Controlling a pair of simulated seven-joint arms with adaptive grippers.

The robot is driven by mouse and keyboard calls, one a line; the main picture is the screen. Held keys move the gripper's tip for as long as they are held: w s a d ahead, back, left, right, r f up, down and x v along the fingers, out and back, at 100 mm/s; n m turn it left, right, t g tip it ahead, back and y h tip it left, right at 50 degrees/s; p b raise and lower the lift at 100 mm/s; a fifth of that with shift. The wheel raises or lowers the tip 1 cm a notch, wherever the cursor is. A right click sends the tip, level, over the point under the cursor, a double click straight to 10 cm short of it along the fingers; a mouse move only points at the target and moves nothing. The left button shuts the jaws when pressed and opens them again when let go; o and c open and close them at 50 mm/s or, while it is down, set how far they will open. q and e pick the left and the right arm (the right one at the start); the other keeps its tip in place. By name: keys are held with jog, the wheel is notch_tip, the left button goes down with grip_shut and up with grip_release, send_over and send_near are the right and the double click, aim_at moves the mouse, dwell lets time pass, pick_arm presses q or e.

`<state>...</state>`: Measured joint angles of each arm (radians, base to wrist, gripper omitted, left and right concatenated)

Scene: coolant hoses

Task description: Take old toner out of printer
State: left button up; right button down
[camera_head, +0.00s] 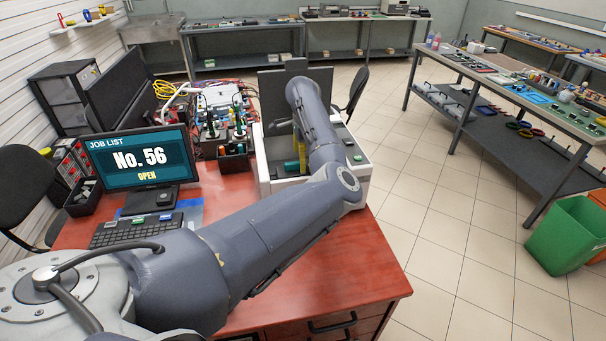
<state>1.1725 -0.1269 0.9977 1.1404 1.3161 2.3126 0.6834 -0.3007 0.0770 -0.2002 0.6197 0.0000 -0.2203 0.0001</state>
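The printer (364,184) is a white-sided box on the right part of the red desk, with its top open and a dark inside. A dark upright panel (270,92) stands at its back. A narrow yellow part (302,152) and a small green part (292,166) show inside, left of my arm. I cannot tell which part is the old toner. My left arm reaches across the desk and over the printer, covering much of its inside. My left gripper is hidden behind the arm. My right arm and gripper are not in view.
A monitor (137,160) reading "No. 56 OPEN" and a keyboard (130,229) stand left on the desk (352,262). A dark tool holder (233,163) is just left of the printer. The desk's front right is clear. A green bin (566,235) stands on the floor at right.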

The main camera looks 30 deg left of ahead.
pick_arm(q)
jog(key=shift+f, duration=2.7)
jog(key=shift+c, duration=0.2)
jog(key=c, duration=1.5)
jog(key=shift+r, duration=0.1)
jog(key=shift+c, duration=0.6)
